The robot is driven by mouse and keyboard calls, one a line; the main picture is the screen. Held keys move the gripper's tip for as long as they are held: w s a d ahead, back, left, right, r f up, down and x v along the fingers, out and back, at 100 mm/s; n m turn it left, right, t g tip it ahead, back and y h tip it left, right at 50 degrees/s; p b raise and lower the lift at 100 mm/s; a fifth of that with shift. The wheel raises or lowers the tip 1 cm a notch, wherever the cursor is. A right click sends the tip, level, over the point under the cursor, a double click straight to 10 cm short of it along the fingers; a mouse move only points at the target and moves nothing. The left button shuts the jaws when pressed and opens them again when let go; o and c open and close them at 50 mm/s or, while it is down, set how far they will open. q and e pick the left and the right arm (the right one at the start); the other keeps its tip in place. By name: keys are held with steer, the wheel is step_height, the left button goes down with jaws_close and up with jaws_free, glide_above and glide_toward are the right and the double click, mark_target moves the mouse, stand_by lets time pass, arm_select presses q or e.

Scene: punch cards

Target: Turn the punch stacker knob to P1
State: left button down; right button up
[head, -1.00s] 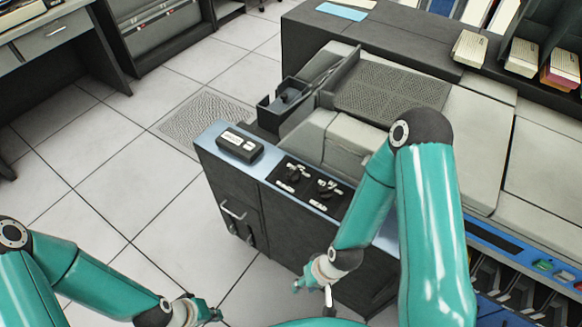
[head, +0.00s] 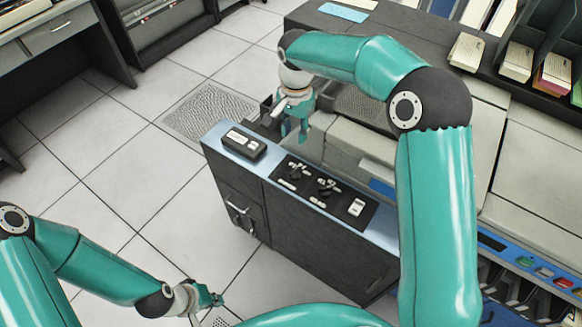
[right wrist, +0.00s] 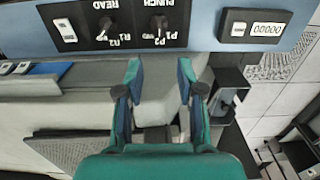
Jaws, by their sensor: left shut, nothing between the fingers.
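The punch stacker knob (head: 294,172) is a small black knob on the black panel (head: 340,203) of the blue-topped cabinet. In the right wrist view it sits by the upside-down PUNCH lettering (right wrist: 159,26), with the P1 and P2 marks beside it. I cannot tell surely which mark it points to. My right gripper (head: 299,128) hangs over the machine behind the panel, apart from the knob. In the right wrist view its fingers (right wrist: 160,80) are spread and empty, with the knob beyond their tips. My left gripper (head: 216,299) is shut and empty, low over the floor.
The READ knob (head: 326,187) stands beside the punch knob, and a white rocker switch (head: 356,207) lies past it. A counter box (head: 244,143) sits at the cabinet's left end. The grey machine (head: 368,147) rises behind the panel. Open tiled floor (head: 150,170) lies left.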

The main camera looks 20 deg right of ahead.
steer(key=p, duration=0.3)
glide_toward(295, 170)
step_height(295, 170, down, 9)
steer(key=shift+f, duration=0.1)
